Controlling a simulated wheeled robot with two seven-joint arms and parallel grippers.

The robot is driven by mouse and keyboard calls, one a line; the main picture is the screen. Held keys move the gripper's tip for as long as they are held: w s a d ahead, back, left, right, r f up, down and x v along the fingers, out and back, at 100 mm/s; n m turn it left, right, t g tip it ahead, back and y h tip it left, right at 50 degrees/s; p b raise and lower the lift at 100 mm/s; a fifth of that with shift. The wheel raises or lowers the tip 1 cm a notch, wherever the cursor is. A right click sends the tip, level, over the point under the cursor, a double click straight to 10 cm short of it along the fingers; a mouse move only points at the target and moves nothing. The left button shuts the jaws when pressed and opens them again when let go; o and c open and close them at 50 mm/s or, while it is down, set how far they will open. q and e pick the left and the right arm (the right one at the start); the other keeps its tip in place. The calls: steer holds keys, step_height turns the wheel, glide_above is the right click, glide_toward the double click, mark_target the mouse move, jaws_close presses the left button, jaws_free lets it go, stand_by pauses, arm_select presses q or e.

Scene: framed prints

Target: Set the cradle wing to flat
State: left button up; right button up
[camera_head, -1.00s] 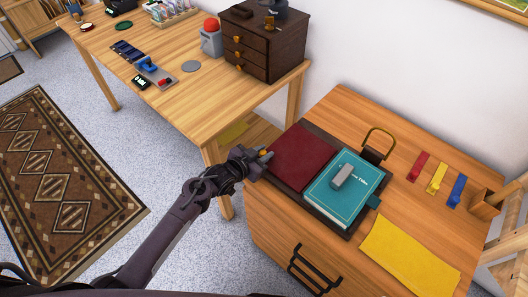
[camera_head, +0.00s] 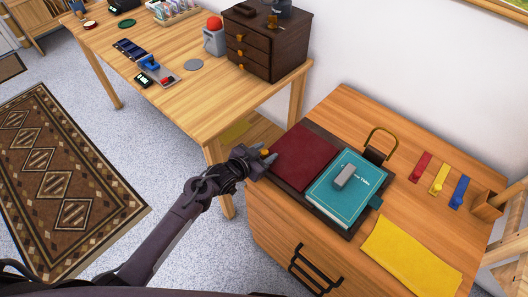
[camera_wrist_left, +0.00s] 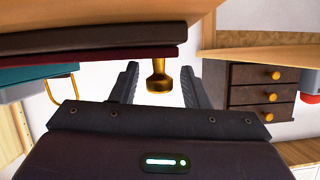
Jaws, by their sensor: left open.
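The book cradle is dark brown (camera_head: 346,229), with a dark red padded wing (camera_head: 303,155) on its left side. A teal book (camera_head: 334,198) with a grey block (camera_head: 345,176) on top lies on its right side. A brass knob (camera_wrist_left: 158,76) sticks out from the wing's outer edge. My left gripper (camera_head: 264,157) is at that edge; in the left wrist view its open fingers (camera_wrist_left: 158,88) stand on either side of the knob. I cannot tell whether they touch it, nor the wing's exact tilt. My right gripper is not in view.
A yellow cloth (camera_head: 412,257) lies at the cabinet's front right. Red (camera_head: 421,166), yellow (camera_head: 439,178) and blue (camera_head: 459,191) strips lie behind it. A brass loop (camera_head: 381,140) stands behind the cradle. A wooden table with a dark drawer chest (camera_head: 268,47) stands at the left.

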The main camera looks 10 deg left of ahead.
arm_select(q)
steer(key=v, duration=0.7)
steer(key=shift+s+a, duration=0.15)
steer(key=shift+s+a+r, duration=0.1)
steer(key=shift+s+r, duration=0.05)
steer(key=shift+r, duration=0.05)
